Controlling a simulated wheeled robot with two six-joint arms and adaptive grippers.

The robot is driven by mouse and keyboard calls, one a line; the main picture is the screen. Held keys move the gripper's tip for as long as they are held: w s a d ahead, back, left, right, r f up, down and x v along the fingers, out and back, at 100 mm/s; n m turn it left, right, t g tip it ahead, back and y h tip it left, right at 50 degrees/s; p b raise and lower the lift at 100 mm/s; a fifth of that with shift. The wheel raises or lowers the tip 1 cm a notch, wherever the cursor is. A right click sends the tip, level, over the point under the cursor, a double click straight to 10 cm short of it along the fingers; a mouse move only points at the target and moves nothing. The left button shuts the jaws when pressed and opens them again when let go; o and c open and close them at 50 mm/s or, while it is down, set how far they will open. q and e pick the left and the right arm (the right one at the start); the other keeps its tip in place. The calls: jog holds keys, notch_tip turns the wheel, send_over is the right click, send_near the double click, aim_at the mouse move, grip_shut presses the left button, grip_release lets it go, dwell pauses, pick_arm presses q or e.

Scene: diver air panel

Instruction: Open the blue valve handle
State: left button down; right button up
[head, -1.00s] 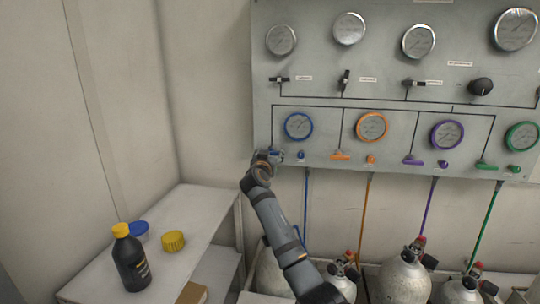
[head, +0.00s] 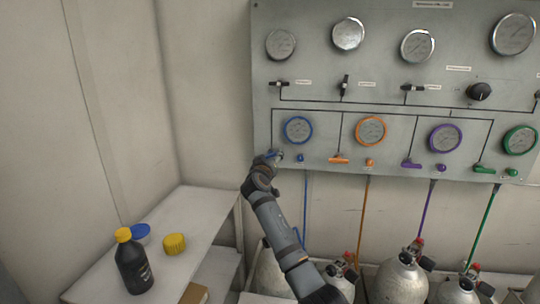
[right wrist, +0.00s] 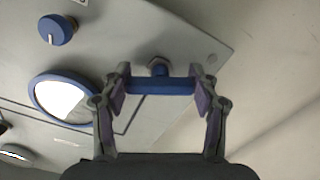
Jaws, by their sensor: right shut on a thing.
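The blue valve handle (right wrist: 160,87) is a short blue bar below the blue-ringed gauge (head: 298,130), at the lower left corner of the grey panel. My right gripper (head: 270,160) reaches up to it from below and covers much of it in the head view. In the right wrist view my right gripper (right wrist: 161,92) has one finger at each end of the bar and is shut on it. The handle's hub shows just behind the bar. My left gripper is not in view.
A blue knob (head: 301,158) sits right of the handle. Orange (head: 339,159), purple (head: 411,164) and green (head: 484,169) handles follow along the panel. Gas cylinders (head: 400,280) stand below. A dark bottle (head: 132,265) with a yellow cap stands on the white shelf (head: 195,208) at left.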

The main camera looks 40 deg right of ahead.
jog(key=n+p, duration=0.1)
jog(key=n, duration=0.1)
jog(key=n+p, duration=0.2)
jog(key=n, duration=0.1)
jog(key=shift+r+n, duration=0.2)
jog(key=shift+n, duration=0.1)
jog(key=n+p, duration=0.2)
jog(key=n, duration=0.1)
jog(key=shift+n+p, duration=0.4)
jog(key=shift+s+f+n+p, duration=0.1)
jog(key=shift+n+p, duration=0.35)
jog(key=shift+n, duration=0.35)
jog(key=o, duration=1.2)
jog(key=shift+c, duration=0.2)
